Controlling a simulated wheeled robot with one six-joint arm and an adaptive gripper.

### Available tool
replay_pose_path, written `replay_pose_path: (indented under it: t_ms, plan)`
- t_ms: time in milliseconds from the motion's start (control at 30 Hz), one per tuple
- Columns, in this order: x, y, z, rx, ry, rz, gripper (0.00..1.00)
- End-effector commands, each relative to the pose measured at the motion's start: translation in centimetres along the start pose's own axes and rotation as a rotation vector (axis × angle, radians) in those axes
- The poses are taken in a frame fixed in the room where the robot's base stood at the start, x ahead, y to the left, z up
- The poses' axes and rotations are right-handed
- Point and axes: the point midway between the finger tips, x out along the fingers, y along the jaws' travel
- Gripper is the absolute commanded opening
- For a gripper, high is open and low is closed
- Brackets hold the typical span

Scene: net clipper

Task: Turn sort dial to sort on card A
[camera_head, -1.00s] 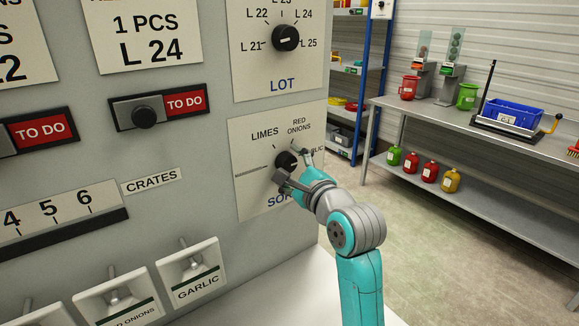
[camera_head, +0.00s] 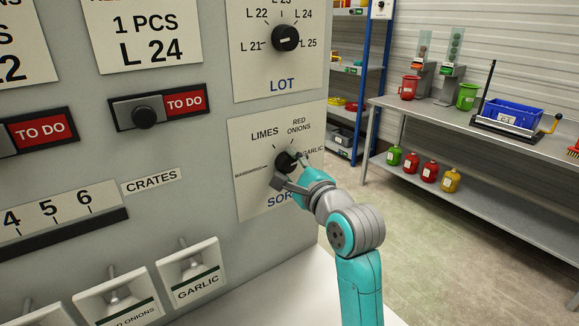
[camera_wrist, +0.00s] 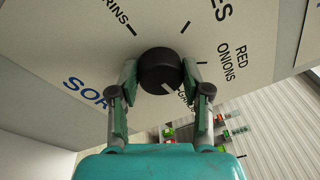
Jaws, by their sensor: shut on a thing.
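The sort dial (camera_head: 286,161) is a round black knob on a white plate marked LIMES, RED ONIONS, GARLIC and a label ending in RINS. My gripper (camera_wrist: 160,75) is shut on the knob, one finger on each side, in the wrist view. In that view a white mark on the knob points to the lower right, towards the partly covered GARLIC label. My gripper and wrist cover part of the plate in the head view. A card (camera_head: 146,36) reading 1 PCS L 24 hangs at the upper left; no card letter shows.
The lot dial (camera_head: 285,38) sits above the sort dial. A TO DO slider (camera_head: 158,107) is on the panel left of it. Crate switches, including GARLIC (camera_head: 191,272), are at the lower left. A grey workbench (camera_head: 430,116) stands apart at the right, with open floor before it.

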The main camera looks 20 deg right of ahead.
Motion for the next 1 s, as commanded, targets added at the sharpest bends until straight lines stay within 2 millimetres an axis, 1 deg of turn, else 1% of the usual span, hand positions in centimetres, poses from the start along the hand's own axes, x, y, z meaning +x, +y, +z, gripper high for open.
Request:
replay_pose_path:
  t_ms: [267,1000]
  plan:
    - [0.03,0.24,-0.12,-0.214,-0.015,-0.021,0.13]
    - [0.05,0.45,-0.48,-0.911,-0.068,-0.099,0.13]
